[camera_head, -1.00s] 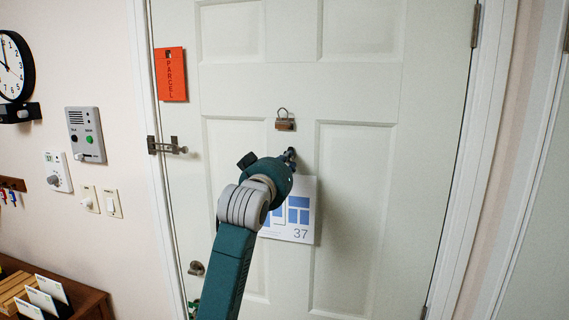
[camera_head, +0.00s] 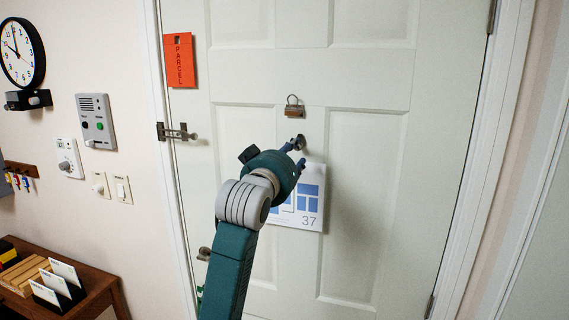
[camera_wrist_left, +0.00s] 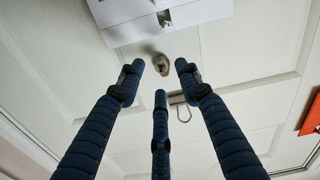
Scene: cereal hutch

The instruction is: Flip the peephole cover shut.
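The peephole (camera_head: 301,141) is a small dark metal fitting on the white door, between the bulldog clip above and the printed sheet below. In the left wrist view, which is upside down, it (camera_wrist_left: 162,64) shows as a small brownish metal piece; whether its cover is swung aside or over the lens is too small to tell. My left gripper (camera_head: 298,155) is in front of the door, just below and left of the peephole. Its fingers (camera_wrist_left: 159,75) are spread around the peephole's picture position, with nothing between them. Contact cannot be told. My right gripper is out of view.
The bulldog clip (camera_head: 294,112) hangs above the peephole, and the printed sheet (camera_head: 311,215) marked 37 is partly behind my gripper. A red parcel tag (camera_head: 180,61) and a latch (camera_head: 175,132) are at the door's left. A wooden table (camera_head: 96,291) stands at lower left.

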